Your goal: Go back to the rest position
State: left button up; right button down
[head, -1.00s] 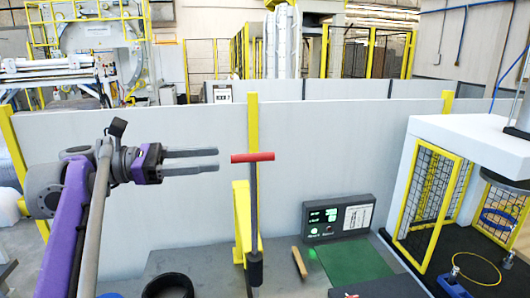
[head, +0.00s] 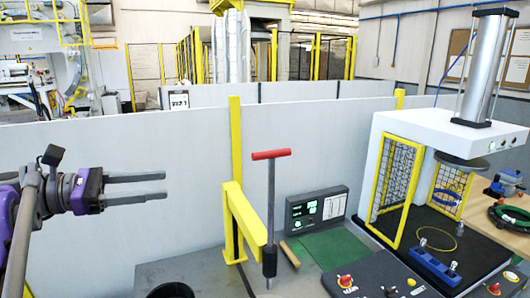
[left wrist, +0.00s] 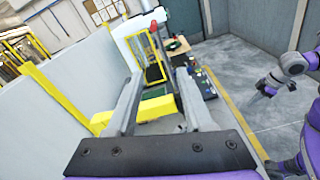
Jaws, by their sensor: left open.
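My left gripper (head: 165,187) reaches in from the left of the head view, in the air in front of the grey wall panel. Its two grey fingers are apart with nothing between them. In the left wrist view the same fingers (left wrist: 160,95) stand wide apart, with a yellow bar and floor behind the gap. My right arm shows at the right edge of the left wrist view, with its gripper (left wrist: 262,87) hanging over the floor. It is too small there to tell its jaws. The right gripper is not in the head view.
A red-handled upright tool (head: 270,210) stands right of my left gripper, near a yellow barrier (head: 240,220). A control box (head: 315,209), a green mat (head: 335,249) and a press with yellow mesh guards (head: 395,185) lie farther right. A black round container (head: 170,290) is at the bottom.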

pick_arm(q)
jog(key=s+d+f+m+g+y, duration=0.1)
jog(key=s+d+f+m+y, duration=0.2)
jog(key=f, duration=0.5)
jog(key=s+d+f+m+g+y, duration=0.1)
jog(key=d+f+y, duration=0.1)
jog(key=d+f, duration=0.5)
jog(key=s+a+f+m+y, duration=0.2)
jog(key=s+f+m+y, duration=0.1)
jog(key=f, duration=0.6)
jog(key=s+a+f+m+y, duration=0.1)
jog(key=s+f+m+y, duration=0.3)
jog(key=f+m, duration=0.3)
jog(key=s+a+f+m+t+y, duration=0.1)
jog(key=s+f+m, duration=0.4)
jog(key=f, duration=0.7)
jog(key=shift+s+a+m+y, duration=0.2)
jog(key=shift+a+y, duration=0.2)
jog(key=shift+y, duration=0.3)
jog(key=shift+s+a+m+y, duration=0.1)
jog(key=shift+a+m+y, duration=0.1)
jog(key=shift+a+y, duration=0.35)
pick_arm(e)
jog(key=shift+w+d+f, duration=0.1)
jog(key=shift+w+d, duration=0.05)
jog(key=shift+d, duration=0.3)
pick_arm(q)
jog(key=shift+d, duration=0.2)
